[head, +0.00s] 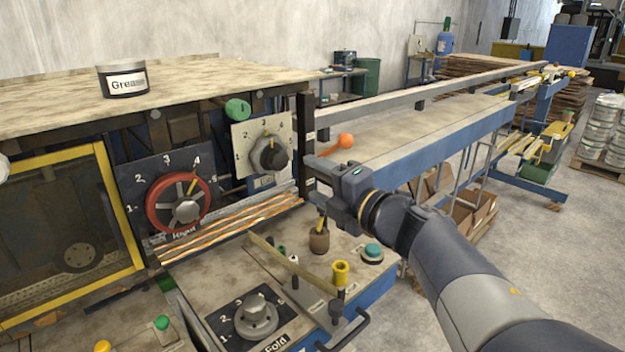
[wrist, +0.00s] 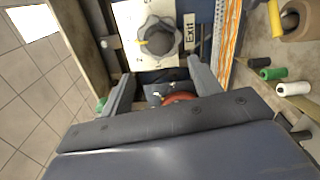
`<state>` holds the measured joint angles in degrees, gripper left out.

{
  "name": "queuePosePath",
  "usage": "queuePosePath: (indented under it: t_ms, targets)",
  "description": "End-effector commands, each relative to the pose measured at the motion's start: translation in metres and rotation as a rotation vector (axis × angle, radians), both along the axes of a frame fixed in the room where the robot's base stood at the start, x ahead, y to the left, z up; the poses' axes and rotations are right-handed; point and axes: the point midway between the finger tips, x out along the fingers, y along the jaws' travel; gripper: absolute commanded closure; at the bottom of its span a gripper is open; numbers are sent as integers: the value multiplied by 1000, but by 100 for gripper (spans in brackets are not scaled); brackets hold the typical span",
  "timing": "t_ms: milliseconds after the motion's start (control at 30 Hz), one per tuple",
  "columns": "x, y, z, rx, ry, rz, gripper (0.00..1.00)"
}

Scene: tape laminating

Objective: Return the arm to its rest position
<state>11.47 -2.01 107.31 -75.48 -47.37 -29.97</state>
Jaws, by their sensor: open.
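My gripper (head: 318,178) is at the end of my arm, which reaches in from the lower right in the head view. It is in front of the machine's right end post, to the right of the white dial plate. In the wrist view its two fingers (wrist: 161,82) are spread apart, with nothing held between them. Part of the red wheel (wrist: 180,98) shows between the fingers. No contact with the knob is visible.
The red Height wheel (head: 178,203) and the Fold knob (head: 256,315) are on the machine front. A grease tin (head: 123,80) stands on top. An orange ball handle (head: 346,140) is close to my gripper. Open floor lies right.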

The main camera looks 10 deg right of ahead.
Motion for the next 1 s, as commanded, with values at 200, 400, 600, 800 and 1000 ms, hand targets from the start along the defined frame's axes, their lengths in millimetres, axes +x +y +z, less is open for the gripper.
queuePosePath:
  t_ms: [200,400,600,800,1000]
  targets:
    - [7,5,1,1,0,1,41]
    - [32,23,1,0,1,5,41]
    - [62,43,1,0,1,4,41]
    - [83,56,1,1,0,2,41]
    - [91,61,0,-4,-4,0,41]
